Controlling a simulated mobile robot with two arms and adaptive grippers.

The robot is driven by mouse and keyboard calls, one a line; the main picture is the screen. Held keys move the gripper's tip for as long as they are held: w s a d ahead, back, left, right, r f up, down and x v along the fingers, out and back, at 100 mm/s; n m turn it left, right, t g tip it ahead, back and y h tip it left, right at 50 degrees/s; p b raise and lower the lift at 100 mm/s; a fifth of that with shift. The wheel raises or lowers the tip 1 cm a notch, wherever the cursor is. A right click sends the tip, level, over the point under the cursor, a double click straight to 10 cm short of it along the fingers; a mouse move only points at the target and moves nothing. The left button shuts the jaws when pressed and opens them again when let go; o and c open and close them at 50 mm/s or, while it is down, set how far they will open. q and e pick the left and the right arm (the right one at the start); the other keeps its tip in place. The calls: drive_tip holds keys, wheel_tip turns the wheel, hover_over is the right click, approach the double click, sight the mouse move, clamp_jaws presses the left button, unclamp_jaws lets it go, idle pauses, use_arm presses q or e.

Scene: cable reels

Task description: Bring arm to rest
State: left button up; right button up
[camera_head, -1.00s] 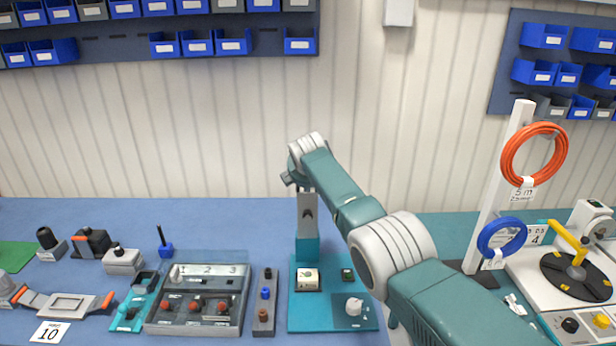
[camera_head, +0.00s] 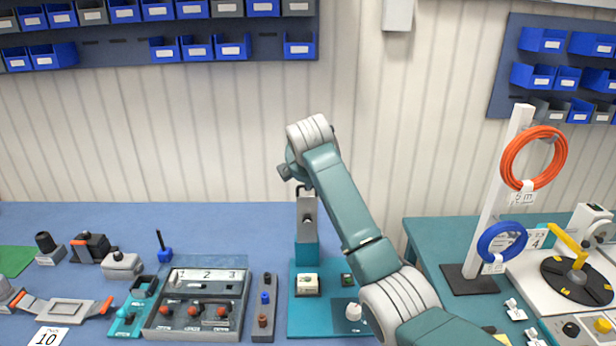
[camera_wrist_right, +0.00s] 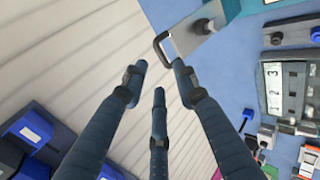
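My right arm (camera_head: 345,215) comes in from the lower right in the head view and rises over the workbench. Its wrist (camera_head: 310,133) is high above the pull-test stand (camera_head: 307,220). The gripper itself is hidden behind the wrist there. In the right wrist view my right gripper (camera_wrist_right: 160,75) shows three dark fingers, spread apart with nothing between them. The stand's metal hook (camera_wrist_right: 163,47) appears just beyond the fingertips; I cannot tell the exact distance. My left gripper is in neither view.
A post (camera_head: 497,190) on the right carries an orange cable ring (camera_head: 507,165) and a blue one (camera_head: 482,243). A turntable machine (camera_head: 578,280) stands beside it. Control boxes (camera_head: 200,305) sit left of the stand. The bench's back strip (camera_head: 150,220) is clear.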

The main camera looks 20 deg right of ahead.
drive_tip(key=shift+s+r, duration=0.15)
drive_tip(key=shift+s, duration=0.05)
